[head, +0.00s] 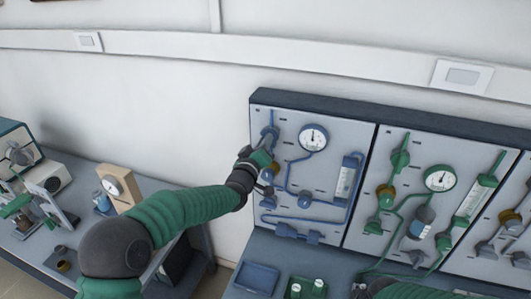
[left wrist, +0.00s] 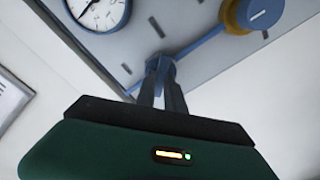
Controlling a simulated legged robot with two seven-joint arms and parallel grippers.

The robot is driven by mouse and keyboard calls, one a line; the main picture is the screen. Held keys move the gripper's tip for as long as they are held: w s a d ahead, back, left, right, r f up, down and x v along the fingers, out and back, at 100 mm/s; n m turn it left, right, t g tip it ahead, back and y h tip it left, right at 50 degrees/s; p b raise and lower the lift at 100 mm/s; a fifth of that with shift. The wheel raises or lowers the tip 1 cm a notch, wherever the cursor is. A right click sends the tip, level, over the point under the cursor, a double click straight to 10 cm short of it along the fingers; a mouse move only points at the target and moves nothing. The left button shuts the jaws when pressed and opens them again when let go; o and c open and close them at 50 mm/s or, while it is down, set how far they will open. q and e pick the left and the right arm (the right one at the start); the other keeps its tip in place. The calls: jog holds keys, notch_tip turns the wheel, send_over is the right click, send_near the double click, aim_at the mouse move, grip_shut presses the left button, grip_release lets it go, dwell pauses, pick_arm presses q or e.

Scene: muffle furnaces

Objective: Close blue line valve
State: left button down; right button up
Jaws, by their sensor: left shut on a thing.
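The blue line panel (head: 328,178) stands at the left end of the panel row, with blue pipes, a round gauge (head: 313,137) and a flow tube (head: 347,178). My left gripper (head: 268,146) is at its upper left, at the blue valve (head: 269,131). In the left wrist view, the fingers (left wrist: 161,84) are shut on the small blue valve handle (left wrist: 158,62); the fingers partly hide it. A blue part with a yellow collar (left wrist: 240,17) is apart from the fingers. My right gripper is not in view; part of my right arm shows at the bottom.
A green line panel (head: 424,199) adjoins on the right, with another panel beyond. A blue tray (head: 257,278) lies on the bench below. A side bench (head: 78,215) with instruments stands at the left. The wall behind is bare apart from a trunking strip with sockets.

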pick_arm(q)
jog(key=shift+a+f+n+b, duration=0.1)
jog(key=shift+a+n+b, duration=0.05)
jog(key=shift+n+b, duration=2.4)
jog(key=shift+a+f+n+b, duration=0.1)
jog(key=shift+n+b, duration=2.35)
jog(key=shift+b, duration=0.05)
jog(key=c, duration=1.7)
grip_release()
jog(key=shift+w, duration=0.1)
jog(key=shift+o, duration=1.3)
jog(key=shift+w+f, duration=0.1)
